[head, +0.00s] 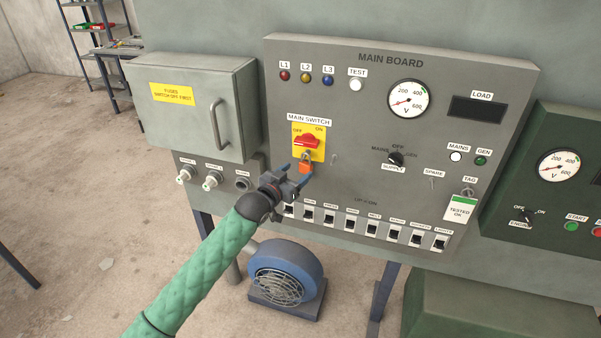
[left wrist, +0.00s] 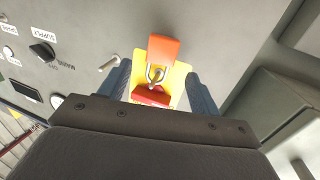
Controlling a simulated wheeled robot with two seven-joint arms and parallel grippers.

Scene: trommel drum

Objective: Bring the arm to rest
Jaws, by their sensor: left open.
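My left gripper (head: 291,178) is open in front of the main board (head: 375,122), just below the main switch. Its two blue fingers (left wrist: 159,88) show on either side of the padlock in the left wrist view, apart from each other. An orange padlock (head: 304,167) hangs at the red main switch handle (head: 307,141) on its yellow plate; the padlock also shows in the left wrist view (left wrist: 163,50), its shackle at the red handle. My left arm in a green sleeve reaches up from the bottom left. My right gripper is not in view.
A row of breaker switches (head: 366,228) runs below the gripper. A grey fuse box (head: 195,105) with a handle juts out at the left. A blue blower (head: 285,271) stands on the floor below. A green generator panel (head: 552,190) is at the right. The left floor is mostly open.

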